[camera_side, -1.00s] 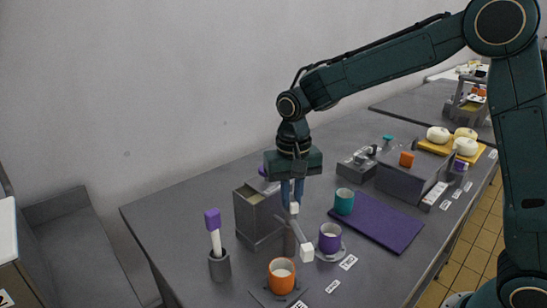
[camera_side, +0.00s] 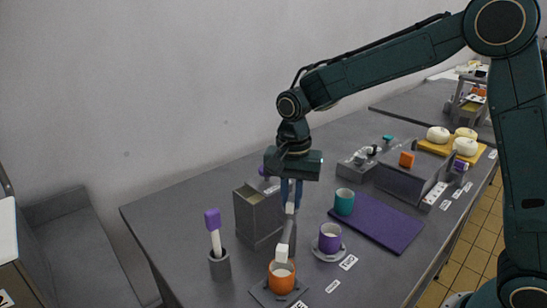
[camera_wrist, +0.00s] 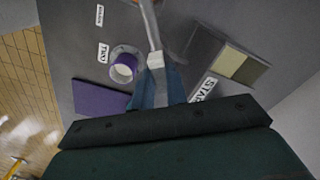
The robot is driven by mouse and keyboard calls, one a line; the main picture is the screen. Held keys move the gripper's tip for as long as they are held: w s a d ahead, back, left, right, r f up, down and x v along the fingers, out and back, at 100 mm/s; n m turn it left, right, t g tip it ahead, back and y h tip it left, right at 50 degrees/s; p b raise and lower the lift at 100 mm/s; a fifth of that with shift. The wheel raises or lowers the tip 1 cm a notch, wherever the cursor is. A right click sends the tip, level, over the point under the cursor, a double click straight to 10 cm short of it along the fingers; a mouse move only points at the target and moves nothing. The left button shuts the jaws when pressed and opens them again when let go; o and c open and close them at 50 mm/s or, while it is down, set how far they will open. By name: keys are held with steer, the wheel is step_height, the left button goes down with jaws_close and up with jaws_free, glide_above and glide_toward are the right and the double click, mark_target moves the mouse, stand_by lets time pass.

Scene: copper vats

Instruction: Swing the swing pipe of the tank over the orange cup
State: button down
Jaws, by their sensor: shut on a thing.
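The tank (camera_side: 258,217) is a grey open-topped box. Its swing pipe (camera_side: 287,230) is a grey bar with a white block at each end. My gripper (camera_side: 291,203) is shut on the white knob at the pipe's near-gripper end; the blue fingers (camera_wrist: 155,85) and this knob also show in the wrist view. The pipe's other white end appears at the back rim of the orange cup (camera_side: 281,279) in the side view; the exact height gap cannot be told. The orange cup is not visible in the wrist view.
A purple cup (camera_side: 330,240) stands on a round base just right of the pipe. A teal cup (camera_side: 344,202) stands by a purple mat (camera_side: 385,224). A grey holder (camera_side: 220,266) with a purple-topped stick is left of the tank.

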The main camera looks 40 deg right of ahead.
steer(key=c, duration=1.4)
jaws_free()
step_height(320, 180, up, 14)
steer(key=shift+s, duration=0.1)
